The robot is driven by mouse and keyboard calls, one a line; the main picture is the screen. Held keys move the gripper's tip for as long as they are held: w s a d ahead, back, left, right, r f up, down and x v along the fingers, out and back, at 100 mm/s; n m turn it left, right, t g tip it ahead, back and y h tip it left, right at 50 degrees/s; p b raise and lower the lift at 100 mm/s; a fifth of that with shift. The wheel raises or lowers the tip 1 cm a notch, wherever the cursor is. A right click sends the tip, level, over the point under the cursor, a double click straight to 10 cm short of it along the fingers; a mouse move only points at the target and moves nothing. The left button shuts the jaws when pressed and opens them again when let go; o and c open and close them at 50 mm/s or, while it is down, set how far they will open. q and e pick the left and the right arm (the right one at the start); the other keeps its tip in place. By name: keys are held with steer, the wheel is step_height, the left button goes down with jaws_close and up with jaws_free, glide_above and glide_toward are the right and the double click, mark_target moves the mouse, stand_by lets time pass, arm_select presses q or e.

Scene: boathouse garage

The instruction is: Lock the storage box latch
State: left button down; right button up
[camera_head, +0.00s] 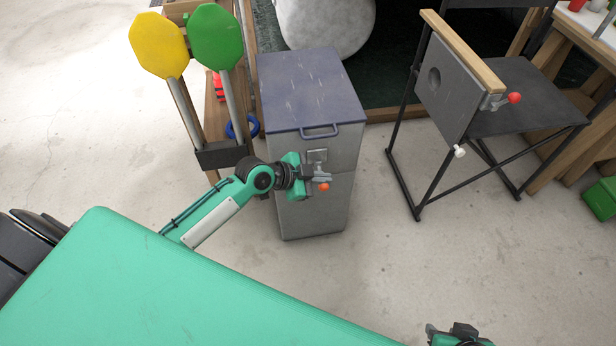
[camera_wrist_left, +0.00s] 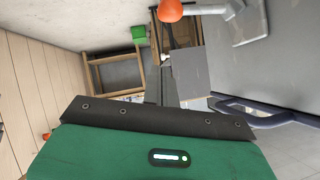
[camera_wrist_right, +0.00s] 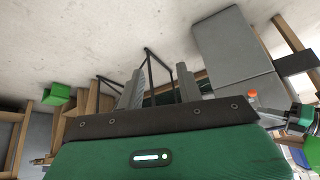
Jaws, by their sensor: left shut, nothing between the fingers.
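The storage box (camera_head: 309,212) is a tall grey cabinet with a blue lid (camera_head: 308,85), which lies down on it. The lid's loop handle (camera_head: 320,132) faces front. Below it is the metal latch (camera_head: 317,156), with a lever ending in an orange knob (camera_head: 324,187). My left gripper (camera_head: 307,172) is shut and empty just left of the lever; I cannot tell if they touch. The left wrist view shows the orange knob (camera_wrist_left: 170,10) and metal latch (camera_wrist_left: 248,22) close by. My right gripper (camera_wrist_right: 160,92) is open and empty, low at the head view's bottom edge, away from the box.
Yellow (camera_head: 158,45) and green (camera_head: 215,37) paddles stand left of the box. Floor between box and stand is clear.

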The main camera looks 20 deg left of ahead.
mark_target(324, 189)
arm_select(q)
steer(key=shift+w+a+f+b, duration=0.15)
steer(key=shift+w+f, duration=0.1)
steer(key=shift+f, duration=0.5)
steer(key=shift+w+a+f+b, duration=0.1)
steer(key=shift+w+f+b, duration=0.1)
steer(key=shift+f, duration=0.55)
steer(key=shift+w+a+f+b, duration=0.15)
steer(key=shift+w+f, duration=0.1)
steer(key=shift+f, duration=0.5)
arm_select(e)
steer(key=shift+w+a+f+t+y, duration=0.2)
steer(key=shift+w+a+t+y, duration=0.05)
steer(key=shift+w+a+t, duration=0.25)
steer(key=shift+w+a+f+t+y, duration=0.15)
steer(key=shift+w+a+t+y, duration=0.15)
steer(key=shift+a, duration=0.3)
arm_select(q)
steer(key=shift+f, duration=0.1)
arm_select(e)
steer(key=shift+w+a, duration=0.1)
